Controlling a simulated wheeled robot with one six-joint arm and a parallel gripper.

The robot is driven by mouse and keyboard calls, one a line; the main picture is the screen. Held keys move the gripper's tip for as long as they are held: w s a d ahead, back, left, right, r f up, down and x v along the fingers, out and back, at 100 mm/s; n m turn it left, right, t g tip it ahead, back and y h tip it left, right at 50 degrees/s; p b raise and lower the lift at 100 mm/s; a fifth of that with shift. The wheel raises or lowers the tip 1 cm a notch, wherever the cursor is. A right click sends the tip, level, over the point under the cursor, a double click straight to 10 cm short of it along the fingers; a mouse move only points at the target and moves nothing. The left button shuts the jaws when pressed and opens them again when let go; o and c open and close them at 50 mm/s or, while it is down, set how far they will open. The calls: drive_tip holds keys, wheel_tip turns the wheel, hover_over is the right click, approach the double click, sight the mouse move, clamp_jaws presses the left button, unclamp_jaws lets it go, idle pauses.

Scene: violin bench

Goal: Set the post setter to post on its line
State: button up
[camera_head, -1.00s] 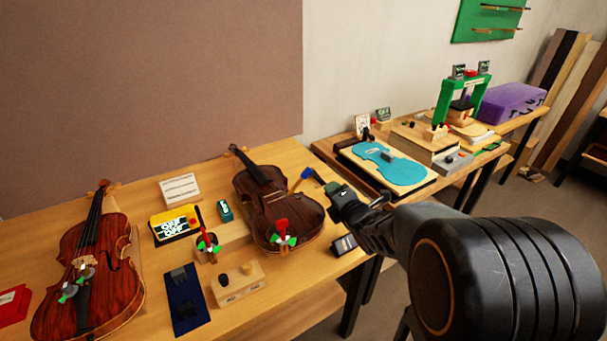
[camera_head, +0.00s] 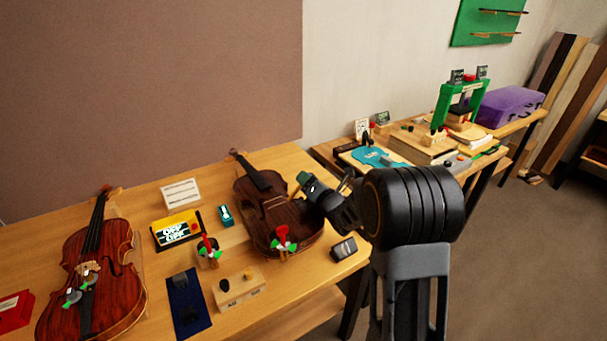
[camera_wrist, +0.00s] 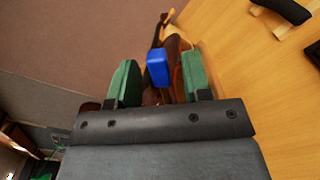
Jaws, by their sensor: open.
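The dark brown violin (camera_head: 275,205) lies on the bench at the middle of the head view, with a red and green fitting (camera_head: 283,241) at its near end. My gripper (camera_head: 304,182) is over its right side. In the wrist view, my green-padded gripper (camera_wrist: 159,65) is open. A blue block (camera_wrist: 158,72), apparently the post setter's handle, shows between the pads, and I cannot tell whether they touch it. The setter's far end and the post line are hidden. A thin wooden piece (camera_head: 296,186) shows beside my gripper in the head view.
A redder violin (camera_head: 97,265) lies at the left. Between the violins are a yellow display box (camera_head: 177,230), a holder with another red and green piece (camera_head: 208,252), a wooden block (camera_head: 238,289) and a blue mat (camera_head: 186,303). A dark box (camera_head: 344,249) sits near the right edge.

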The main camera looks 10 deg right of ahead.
drive_tip(key=shift+x, duration=1.5)
clamp_jaws()
